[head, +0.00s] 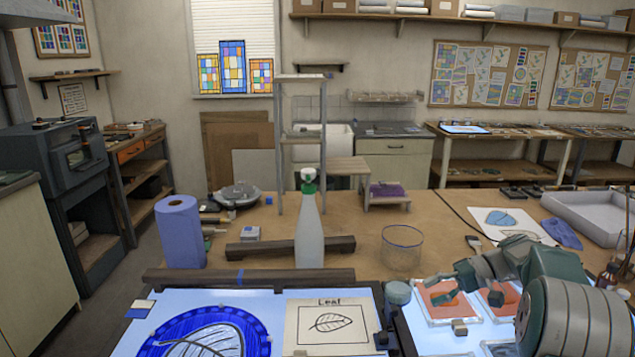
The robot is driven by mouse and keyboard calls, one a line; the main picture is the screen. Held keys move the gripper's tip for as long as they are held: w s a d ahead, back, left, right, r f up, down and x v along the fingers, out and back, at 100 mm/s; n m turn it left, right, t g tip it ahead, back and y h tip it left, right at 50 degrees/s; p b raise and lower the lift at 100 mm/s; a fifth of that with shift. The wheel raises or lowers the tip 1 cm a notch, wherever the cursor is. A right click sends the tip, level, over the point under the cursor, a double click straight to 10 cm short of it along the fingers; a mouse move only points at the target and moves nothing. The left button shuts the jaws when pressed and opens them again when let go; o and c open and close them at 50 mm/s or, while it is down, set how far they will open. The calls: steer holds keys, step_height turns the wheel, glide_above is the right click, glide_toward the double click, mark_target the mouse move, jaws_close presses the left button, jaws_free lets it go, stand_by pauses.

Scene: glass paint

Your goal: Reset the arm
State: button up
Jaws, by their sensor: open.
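My arm (575,315) reaches in from the lower right of the head view and is bent back on itself. My gripper (445,289) points left, above the orange glass pieces on the right-hand light panel. Its fingers are apart and nothing shows between them.
A white bottle with a green cap (309,225) stands mid-table, beside dark wooden bars (290,247). A blue paper roll (180,232) stands at left, and a clear beaker (401,247) is left of my gripper. A leaf drawing (331,323) lies in front. A grey tray (590,215) is at right.

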steer(key=s+a+r+h, duration=0.3)
steer(key=s+a, duration=0.2)
steer(key=s, duration=0.1)
steer(key=s+a+r+h, duration=0.3)
steer(key=s+a+h, duration=0.15)
steer(key=s, duration=0.25)
steer(key=s+a+f+t+h, duration=0.2)
steer(key=s+t+h, duration=0.3)
steer(key=s, duration=1.1)
steer(key=shift+s+n+t, duration=0.3)
steer(key=shift+t, duration=0.2)
stand_by(0.9)
